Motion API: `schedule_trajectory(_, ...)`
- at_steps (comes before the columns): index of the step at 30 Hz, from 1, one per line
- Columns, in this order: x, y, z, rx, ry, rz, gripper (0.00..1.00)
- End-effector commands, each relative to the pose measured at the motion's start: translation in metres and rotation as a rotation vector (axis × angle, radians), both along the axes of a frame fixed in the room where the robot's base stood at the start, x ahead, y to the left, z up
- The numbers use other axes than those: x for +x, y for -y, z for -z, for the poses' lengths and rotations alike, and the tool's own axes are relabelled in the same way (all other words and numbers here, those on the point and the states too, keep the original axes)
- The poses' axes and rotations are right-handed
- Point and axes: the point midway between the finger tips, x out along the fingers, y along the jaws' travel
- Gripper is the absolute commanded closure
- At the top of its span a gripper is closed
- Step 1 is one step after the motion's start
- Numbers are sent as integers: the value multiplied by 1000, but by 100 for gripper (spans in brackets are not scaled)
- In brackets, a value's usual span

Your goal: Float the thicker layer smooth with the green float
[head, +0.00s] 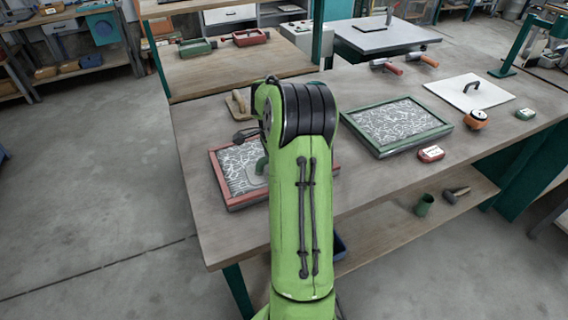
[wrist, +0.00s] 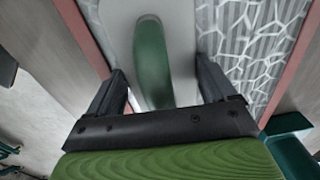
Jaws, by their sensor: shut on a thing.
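The green float is a pale grey plate (wrist: 120,25) with a green handle (wrist: 152,60). My gripper (wrist: 160,72) is shut on that handle, one dark finger on each side. In the head view the plate (head: 256,181) lies over the red-framed tray (head: 224,174), partly hidden by my arm. White web-like fibres (wrist: 250,35) on a grey striped bed show right of the plate in the wrist view. I cannot tell whether the plate touches the fibres. A green-framed tray (head: 396,125) at the right also holds white fibres. I cannot tell which layer is thicker.
On the bench (head: 225,235), a wooden-handled tool (head: 237,104) lies behind the red tray. A raised wooden shelf (head: 225,72) stands behind.

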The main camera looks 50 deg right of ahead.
Motion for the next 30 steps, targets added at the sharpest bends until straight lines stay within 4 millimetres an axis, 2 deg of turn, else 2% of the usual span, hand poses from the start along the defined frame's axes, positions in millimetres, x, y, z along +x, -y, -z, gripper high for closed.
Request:
schedule_trajectory(1, 10, -27, 15, 63, -17, -46, 51)
schedule_trajectory(9, 19, -44, 16, 64, -18, -47, 51)
schedule_trajectory(17, 19, -44, 14, 64, -17, -46, 51)
schedule_trajectory(20, 19, -44, 5, 64, -17, -46, 51)
schedule_trajectory(21, 19, -44, -1, 64, -17, -45, 56)
schedule_trajectory(30, 18, -40, -40, 56, -14, -42, 56)
